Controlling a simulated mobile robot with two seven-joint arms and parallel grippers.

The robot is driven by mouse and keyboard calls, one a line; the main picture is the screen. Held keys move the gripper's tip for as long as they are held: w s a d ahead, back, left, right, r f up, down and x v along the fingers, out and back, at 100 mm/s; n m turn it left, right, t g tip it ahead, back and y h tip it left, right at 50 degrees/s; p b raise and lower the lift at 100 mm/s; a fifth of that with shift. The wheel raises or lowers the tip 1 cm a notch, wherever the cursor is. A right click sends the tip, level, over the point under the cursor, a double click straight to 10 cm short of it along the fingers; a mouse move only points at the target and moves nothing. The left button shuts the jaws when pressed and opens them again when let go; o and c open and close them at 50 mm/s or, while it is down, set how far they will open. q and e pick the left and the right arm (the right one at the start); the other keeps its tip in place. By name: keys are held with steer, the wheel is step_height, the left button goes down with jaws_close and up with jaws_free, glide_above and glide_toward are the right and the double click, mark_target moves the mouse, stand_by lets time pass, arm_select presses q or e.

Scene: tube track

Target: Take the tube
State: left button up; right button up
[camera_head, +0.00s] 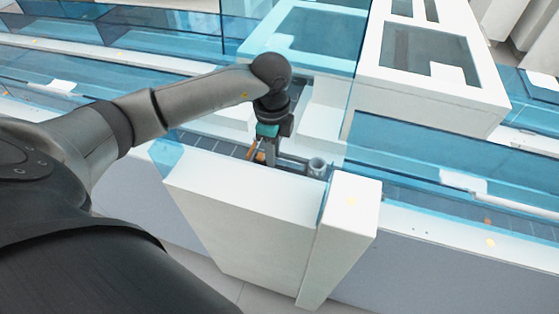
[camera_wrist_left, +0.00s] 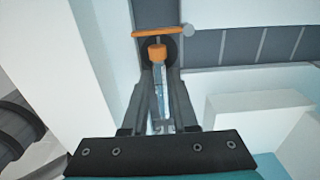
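A tube with an orange cap (camera_wrist_left: 157,54) and a clear body shows between the fingers of my left gripper (camera_wrist_left: 158,75) in the left wrist view. One finger is on each side of it, close in. I cannot tell whether they touch it. In the head view my left gripper (camera_head: 267,157) points down into the track, beside a small orange thing (camera_head: 258,156). The tube's body is not clear there. My right gripper is in no view.
An orange bar (camera_wrist_left: 157,32) lies just beyond the cap, over the dark segmented track (camera_wrist_left: 240,46). A grey cylinder (camera_head: 317,167) stands right of the gripper. White walls (camera_head: 240,205) and blue clear panels (camera_head: 440,155) border the track closely.

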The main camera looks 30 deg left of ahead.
arm_select(q)
jaws_close()
steer(key=shift+r, duration=0.15)
steer(key=shift+r, duration=0.5)
step_height(320, 180, up, 19)
steer(key=p, duration=0.6)
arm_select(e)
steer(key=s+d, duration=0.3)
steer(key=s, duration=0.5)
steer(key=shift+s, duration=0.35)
arm_select(q)
steer(key=shift+f, duration=0.1)
